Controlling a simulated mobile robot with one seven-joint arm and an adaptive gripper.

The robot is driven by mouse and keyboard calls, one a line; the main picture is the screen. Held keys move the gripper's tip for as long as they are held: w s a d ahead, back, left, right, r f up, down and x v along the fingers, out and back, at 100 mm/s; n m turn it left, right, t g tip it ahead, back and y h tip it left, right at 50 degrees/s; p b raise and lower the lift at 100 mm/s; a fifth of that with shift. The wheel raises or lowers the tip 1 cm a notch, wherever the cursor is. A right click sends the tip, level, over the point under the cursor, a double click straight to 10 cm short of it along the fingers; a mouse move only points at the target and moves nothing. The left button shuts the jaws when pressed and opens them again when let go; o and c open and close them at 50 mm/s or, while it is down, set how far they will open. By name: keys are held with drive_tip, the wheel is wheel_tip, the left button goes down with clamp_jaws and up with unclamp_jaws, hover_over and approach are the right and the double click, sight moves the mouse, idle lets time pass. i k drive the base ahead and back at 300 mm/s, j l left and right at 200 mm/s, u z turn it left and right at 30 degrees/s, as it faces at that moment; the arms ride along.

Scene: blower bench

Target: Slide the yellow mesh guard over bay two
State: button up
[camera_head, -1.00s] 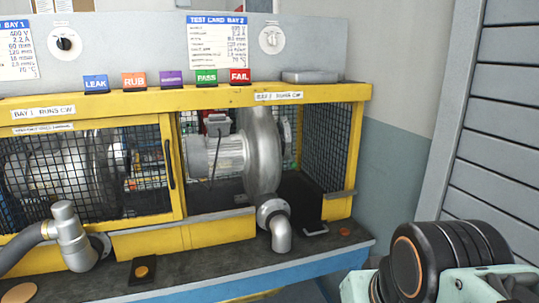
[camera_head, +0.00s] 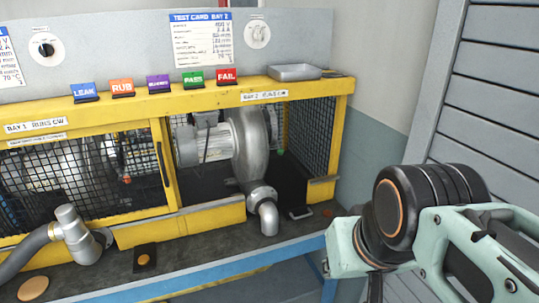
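The yellow-framed mesh guard (camera_head: 105,172) stands over bay one, on the left of the yellow enclosure (camera_head: 180,100). Its black upright handle (camera_head: 163,165) is at its right edge. Bay two, on the right, has an open front. A grey blower (camera_head: 245,145) with its motor sits inside bay two, and its outlet elbow (camera_head: 264,208) points out and down over the bench front. My arm shows at lower right, apart from the guard. My gripper's fingers are not visible.
A grey hose with a metal elbow (camera_head: 72,228) comes out below bay one. Coloured tags, including a red FAIL tag (camera_head: 228,77), and a grey tray (camera_head: 294,72) stand on the enclosure top. A black pad (camera_head: 145,257) lies on the bench (camera_head: 200,245). A grey slatted shutter (camera_head: 485,110) is at right.

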sight(154, 123)
drive_tip(key=u, duration=1.6)
drive_tip(key=i+j+u, duration=0.25)
drive_tip(key=i, duration=0.35)
drive_tip(key=i+j+u, duration=0.1)
drive_tip(key=i+u, duration=0.15)
drive_tip(key=i, duration=0.35)
drive_tip(key=k+z, duration=0.3)
drive_tip(key=i+j, duration=0.05)
